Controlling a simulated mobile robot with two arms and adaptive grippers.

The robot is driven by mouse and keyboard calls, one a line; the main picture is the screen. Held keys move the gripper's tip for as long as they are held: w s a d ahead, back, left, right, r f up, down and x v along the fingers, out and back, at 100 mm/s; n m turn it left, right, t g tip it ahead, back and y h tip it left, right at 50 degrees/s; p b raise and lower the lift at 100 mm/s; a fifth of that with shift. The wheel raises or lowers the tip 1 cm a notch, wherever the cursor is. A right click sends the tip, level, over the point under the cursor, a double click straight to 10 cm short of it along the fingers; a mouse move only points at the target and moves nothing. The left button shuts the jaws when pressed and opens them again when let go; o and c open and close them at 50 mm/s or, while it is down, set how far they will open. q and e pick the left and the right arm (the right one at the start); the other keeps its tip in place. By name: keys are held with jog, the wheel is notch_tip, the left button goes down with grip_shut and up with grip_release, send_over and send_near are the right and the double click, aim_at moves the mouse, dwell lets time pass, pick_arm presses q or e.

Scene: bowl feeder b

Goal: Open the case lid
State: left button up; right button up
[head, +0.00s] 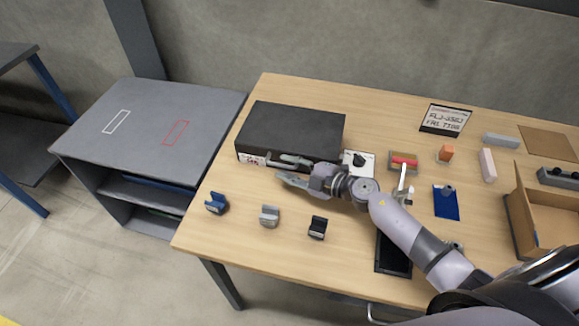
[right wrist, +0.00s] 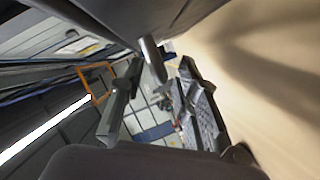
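The black case (head: 295,128) lies closed at the back left of the wooden table, its lid flat. My right gripper (head: 279,170) is at the case's front side, low over the table, pointing left. In the right wrist view its two fingers (right wrist: 160,115) stand wide apart. A grey bar (right wrist: 153,60) sticks out from a dark surface at the top there and shows between the fingers; I cannot tell whether they touch it. The gripper partly hides the case's front. My left gripper is not in view.
A blue, a grey and a black holder (head: 317,228) stand in front of the case. Right of it are a white card with a black knob (head: 358,160), a red-topped block (head: 403,162) and an open cardboard box (head: 548,215). A grey shelf unit (head: 150,125) adjoins the left.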

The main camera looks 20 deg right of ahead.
jog(key=shift+c, duration=0.4)
grip_shut()
dwell(0.4)
